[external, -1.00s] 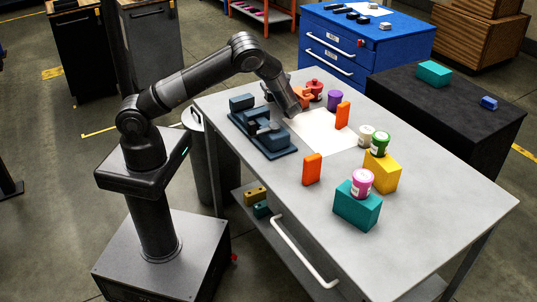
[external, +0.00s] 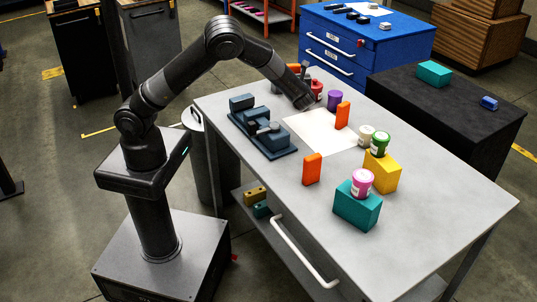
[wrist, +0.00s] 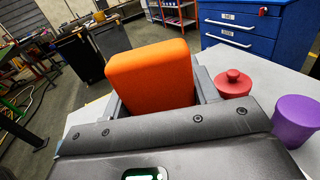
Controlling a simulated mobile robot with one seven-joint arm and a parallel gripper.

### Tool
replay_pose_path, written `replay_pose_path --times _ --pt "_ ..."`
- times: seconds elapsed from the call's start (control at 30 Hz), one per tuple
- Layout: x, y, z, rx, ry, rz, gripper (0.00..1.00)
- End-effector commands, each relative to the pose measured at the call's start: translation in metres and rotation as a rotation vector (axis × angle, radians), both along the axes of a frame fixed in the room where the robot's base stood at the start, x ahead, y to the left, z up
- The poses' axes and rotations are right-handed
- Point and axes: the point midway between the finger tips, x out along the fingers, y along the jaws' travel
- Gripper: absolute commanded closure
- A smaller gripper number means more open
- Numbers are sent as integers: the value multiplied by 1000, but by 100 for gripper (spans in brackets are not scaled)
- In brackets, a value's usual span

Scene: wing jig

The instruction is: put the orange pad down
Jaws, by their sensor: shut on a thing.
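My gripper (wrist: 157,105) is shut on an orange pad (wrist: 150,72), whose broad, rounded face stands up between the two grey jaws in the wrist view. In the external view the held pad (external: 293,68) is small and partly hidden by my wrist, at the far end of the grey table (external: 425,205). It looks raised above the tabletop; the gap beneath it is hidden. Two more orange blocks stand upright on the table, one by the white sheet (external: 343,114) and one nearer the front (external: 312,169).
A red lidded pot (wrist: 233,84) and a purple cup (wrist: 296,121) stand close to the right of my gripper. A dark blue jig (external: 262,133) is at the table's left. The white sheet (external: 312,130) has clear room. Yellow and teal blocks carry jars at right.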

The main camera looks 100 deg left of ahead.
Motion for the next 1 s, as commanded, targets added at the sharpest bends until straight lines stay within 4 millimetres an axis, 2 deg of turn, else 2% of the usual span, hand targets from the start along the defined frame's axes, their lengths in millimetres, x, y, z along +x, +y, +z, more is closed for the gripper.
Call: replay_pose_path --times 0.03,0.2,0.3,0.43,0.53,0.67,0.77,1.0 --pt "23 5 9 2 -5 -86 70" --pt "102 9 34 1 -3 -390 70" --pt "140 4 47 0 -2 -538 70" --pt "174 -4 59 -1 0 -674 70" --pt "190 -9 64 -1 1 -736 70" --pt "197 -7 63 0 2 -769 70" --pt "195 9 54 -2 4 -772 70" --pt "187 63 20 -2 4 -770 70"
